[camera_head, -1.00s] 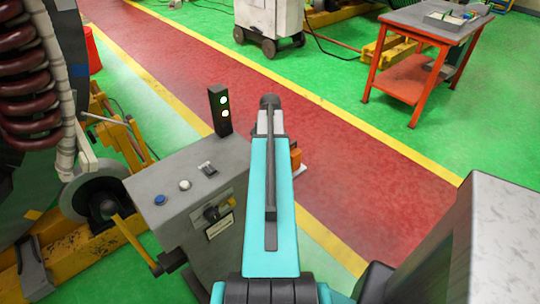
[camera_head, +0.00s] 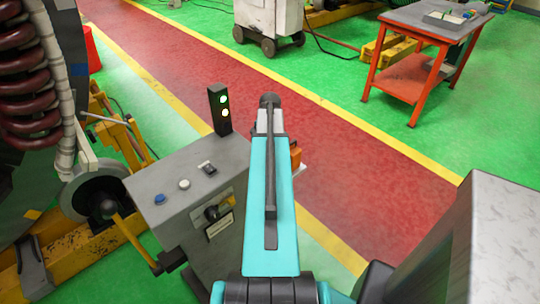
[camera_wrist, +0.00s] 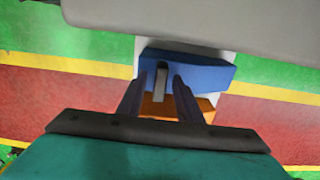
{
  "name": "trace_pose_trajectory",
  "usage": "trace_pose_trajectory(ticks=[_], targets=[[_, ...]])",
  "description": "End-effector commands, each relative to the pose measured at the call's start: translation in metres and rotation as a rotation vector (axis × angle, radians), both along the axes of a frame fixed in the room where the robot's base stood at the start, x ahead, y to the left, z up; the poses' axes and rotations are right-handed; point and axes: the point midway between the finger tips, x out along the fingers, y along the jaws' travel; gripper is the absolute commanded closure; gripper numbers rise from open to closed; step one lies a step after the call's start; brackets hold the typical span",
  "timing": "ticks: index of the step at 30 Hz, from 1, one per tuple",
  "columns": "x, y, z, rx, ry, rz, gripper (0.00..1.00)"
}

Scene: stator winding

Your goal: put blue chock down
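The blue chock (camera_wrist: 200,72) shows in the wrist view with a short grey handle (camera_wrist: 161,82) standing up from it. My gripper (camera_wrist: 160,76) is open, with one dark finger on each side of the handle and a visible gap to each. The chock seems to rest on a white surface (camera_wrist: 228,45), but its underside is hidden. An orange chock (camera_wrist: 155,107) lies beside it, partly behind my fingers. In the head view my arm hides the gripper and the blue chock; part of the orange chock (camera_head: 295,154) shows to its right.
A grey control console (camera_head: 195,200) with buttons and a lit signal lamp (camera_head: 220,110) stands left of my arm. A large grey body (camera_wrist: 220,20) crosses the wrist view's top. A red-legged table (camera_head: 425,60) stands at upper right. The red walkway is clear.

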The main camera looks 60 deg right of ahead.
Motion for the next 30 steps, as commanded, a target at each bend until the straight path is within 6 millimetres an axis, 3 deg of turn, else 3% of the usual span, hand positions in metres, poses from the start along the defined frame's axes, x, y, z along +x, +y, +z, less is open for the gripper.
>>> trace_pose_trajectory(ticks=[8,30], targets=[[0.000,0.000,0.019,-0.001,-0.001,0.000,0.67],[0.001,0.000,0.100,-0.001,-0.001,0.001,0.67]])
